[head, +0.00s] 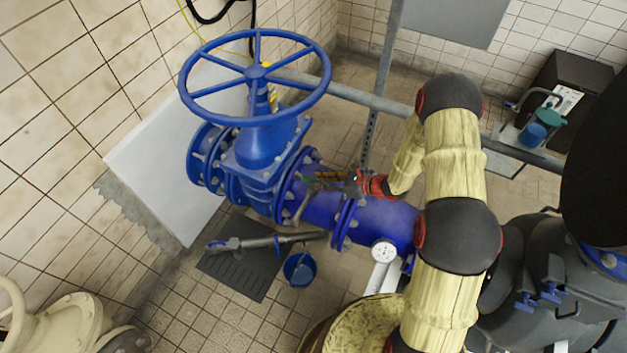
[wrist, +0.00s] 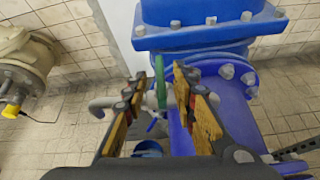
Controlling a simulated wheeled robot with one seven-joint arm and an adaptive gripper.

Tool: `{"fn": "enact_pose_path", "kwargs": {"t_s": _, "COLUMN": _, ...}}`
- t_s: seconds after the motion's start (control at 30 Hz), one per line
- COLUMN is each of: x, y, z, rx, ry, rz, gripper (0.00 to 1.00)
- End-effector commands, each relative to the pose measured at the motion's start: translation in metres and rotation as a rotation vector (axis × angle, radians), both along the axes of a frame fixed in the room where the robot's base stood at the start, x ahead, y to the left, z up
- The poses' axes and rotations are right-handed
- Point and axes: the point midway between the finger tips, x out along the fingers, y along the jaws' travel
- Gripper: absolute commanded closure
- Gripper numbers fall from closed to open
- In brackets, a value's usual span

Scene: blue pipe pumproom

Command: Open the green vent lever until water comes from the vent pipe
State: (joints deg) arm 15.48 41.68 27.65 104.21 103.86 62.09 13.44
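The green vent lever (wrist: 160,82) stands upright between my gripper's two fingers in the wrist view, on a small valve beside the blue pipe. My gripper (wrist: 158,80) is open, with a visible gap on each side of the lever; I cannot tell whether the fingertips reach past it. In the head view my gripper (head: 322,181) is small, beside the blue pipe's flange, and the lever (head: 309,183) is partly covered. The grey vent pipe (wrist: 101,103) runs left from the valve and bends down. No water shows at it.
A blue bucket (head: 300,268) stands on the floor near a dark mat (head: 240,268) with a grey tool-like object on it. The large blue handwheel (head: 255,78) rises over the valve body. A gauge (head: 384,251) sits on the pipe near my arm.

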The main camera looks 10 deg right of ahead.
Motion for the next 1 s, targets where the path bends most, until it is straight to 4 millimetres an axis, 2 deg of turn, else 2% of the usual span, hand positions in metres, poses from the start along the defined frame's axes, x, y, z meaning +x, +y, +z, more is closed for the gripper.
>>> {"fn": "enact_pose_path", "kwargs": {"t_s": 0.03, "x": -0.004, "y": -0.011, "z": 0.006, "rx": 0.000, "ry": -0.001, "rz": -0.005, "gripper": 0.73}}
{"fn": "enact_pose_path", "kwargs": {"t_s": 0.2, "x": -0.022, "y": -0.036, "z": 0.020, "rx": -0.001, "ry": 0.000, "rz": -0.003, "gripper": 0.73}}
{"fn": "enact_pose_path", "kwargs": {"t_s": 0.4, "x": -0.036, "y": -0.055, "z": 0.031, "rx": 0.000, "ry": 0.002, "rz": -0.001, "gripper": 0.73}}
{"fn": "enact_pose_path", "kwargs": {"t_s": 1.0, "x": -0.040, "y": -0.061, "z": 0.035, "rx": 0.000, "ry": 0.002, "rz": 0.001, "gripper": 0.73}}
